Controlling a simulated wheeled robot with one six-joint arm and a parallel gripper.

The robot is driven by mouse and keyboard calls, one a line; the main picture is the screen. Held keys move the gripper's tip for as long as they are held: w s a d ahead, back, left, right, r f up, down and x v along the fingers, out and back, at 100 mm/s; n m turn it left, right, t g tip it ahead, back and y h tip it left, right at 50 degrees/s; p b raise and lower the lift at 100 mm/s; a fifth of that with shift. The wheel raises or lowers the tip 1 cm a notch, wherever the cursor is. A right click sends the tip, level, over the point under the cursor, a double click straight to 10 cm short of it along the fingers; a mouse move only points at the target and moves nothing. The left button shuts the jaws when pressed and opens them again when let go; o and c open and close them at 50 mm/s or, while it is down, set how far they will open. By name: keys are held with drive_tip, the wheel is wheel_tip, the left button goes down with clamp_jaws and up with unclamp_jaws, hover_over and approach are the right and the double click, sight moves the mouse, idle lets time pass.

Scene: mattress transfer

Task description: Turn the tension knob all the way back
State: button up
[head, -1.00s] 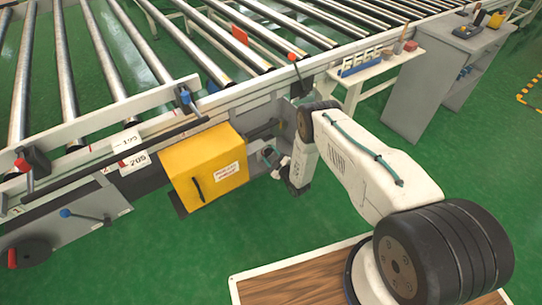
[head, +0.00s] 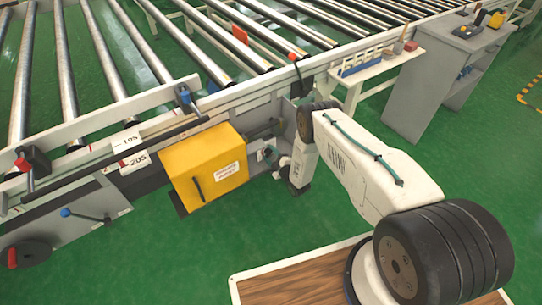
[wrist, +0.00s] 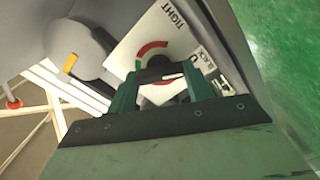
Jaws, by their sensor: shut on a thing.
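The tension knob (wrist: 157,75) is a dark grip on a white label plate (wrist: 143,35) in the wrist view. The plate carries a red and green arc and the word TIGHT; a second word near its right edge is partly covered. My gripper (wrist: 161,77) has its two green fingers on either side of the knob and is shut on it. The fingers hide part of the knob and arc, so I cannot tell its exact pointer position. In the head view my gripper (head: 272,157) is small and partly hidden, beside the conveyor frame.
A yellow box (head: 206,170) with a handle stands left of my gripper on the conveyor side. A grey round part with a yellow-tipped lever (wrist: 71,62) is left of the plate. The roller conveyor (head: 150,60) runs behind. Green floor (head: 230,235) is open in front.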

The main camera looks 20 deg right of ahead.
drive_tip(key=o, duration=1)
drive_tip(key=v, duration=0.7)
drive_tip(key=shift+s+d, duration=0.15)
drive_tip(key=shift+s, duration=0.2)
